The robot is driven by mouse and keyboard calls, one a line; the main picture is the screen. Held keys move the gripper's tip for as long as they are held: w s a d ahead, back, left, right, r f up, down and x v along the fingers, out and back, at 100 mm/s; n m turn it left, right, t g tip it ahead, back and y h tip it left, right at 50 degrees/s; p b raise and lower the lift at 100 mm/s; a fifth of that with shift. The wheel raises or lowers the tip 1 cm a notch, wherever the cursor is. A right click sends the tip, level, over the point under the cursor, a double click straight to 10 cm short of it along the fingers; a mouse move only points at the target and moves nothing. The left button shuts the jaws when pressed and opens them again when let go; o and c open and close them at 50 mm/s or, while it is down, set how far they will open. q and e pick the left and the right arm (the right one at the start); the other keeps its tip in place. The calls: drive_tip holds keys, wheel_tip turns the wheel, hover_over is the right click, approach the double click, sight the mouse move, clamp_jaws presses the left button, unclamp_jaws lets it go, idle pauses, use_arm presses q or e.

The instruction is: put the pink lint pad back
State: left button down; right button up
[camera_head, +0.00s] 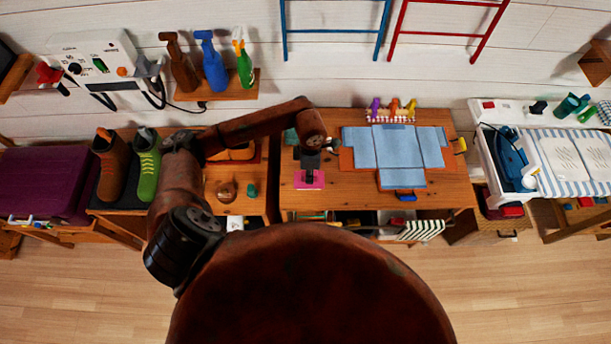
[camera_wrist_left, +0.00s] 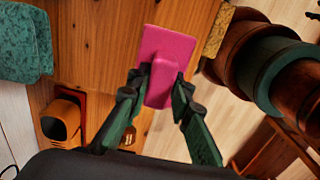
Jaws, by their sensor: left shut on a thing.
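The pink lint pad (camera_wrist_left: 170,48) is a flat pink block with a raised grip on its back. In the left wrist view my left gripper (camera_wrist_left: 157,85) has its two green-black fingers closed on either side of that grip. In the head view the pink lint pad (camera_head: 308,180) is over the left part of the middle wooden table (camera_head: 340,203), under my left gripper (camera_head: 310,168). I cannot tell whether the pad touches the tabletop. My right gripper is not in view.
Brown and green boots (camera_head: 147,165) stand at the left. A teal pad (camera_wrist_left: 22,45) shows in the left wrist view.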

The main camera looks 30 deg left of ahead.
use_arm(q)
drive_tip(key=shift+w+a+f, duration=0.15)
drive_tip(key=shift+a+f, duration=0.3)
drive_tip(key=shift+f, duration=0.15)
drive_tip(key=shift+w+a+f, duration=0.15)
drive_tip(key=shift+a+f, duration=0.3)
drive_tip(key=shift+f, duration=0.1)
wheel_tip(320, 180, down, 3)
drive_tip(key=shift+p, duration=0.6)
drive_tip(key=shift+f, duration=0.1)
drive_tip(key=shift+f, duration=0.15)
drive_tip(key=c, duration=2.1)
unclamp_jaws()
drive_tip(key=o, duration=0.4)
drive_tip(key=shift+c, duration=0.2)
